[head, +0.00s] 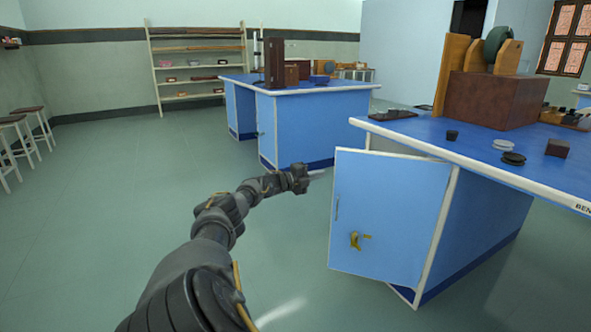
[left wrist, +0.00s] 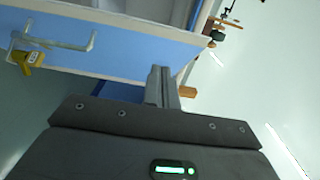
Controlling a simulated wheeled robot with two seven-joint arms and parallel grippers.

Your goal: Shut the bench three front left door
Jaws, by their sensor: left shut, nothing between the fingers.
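The blue door (head: 388,205) of the near right bench stands open, swung out from under the bench top, with a gap above it. Its face carries a thin upright handle (head: 337,208) and a yellow tagged key (head: 355,241). My left gripper (head: 316,173) is shut and empty, just left of the door's upper free edge. In the left wrist view, the closed fingers (left wrist: 163,84) show near the door's blue panel (left wrist: 130,45); contact cannot be told. The handle (left wrist: 62,44) and yellow tag (left wrist: 27,58) also show there. My right gripper is out of view.
The near bench top (head: 455,140) bears a brown box (head: 497,99) and several small dark items. A second blue bench (head: 312,115) stands behind. Stools (head: 25,125) and a shelf (head: 187,75) are at the left and back. The floor left of the door is clear.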

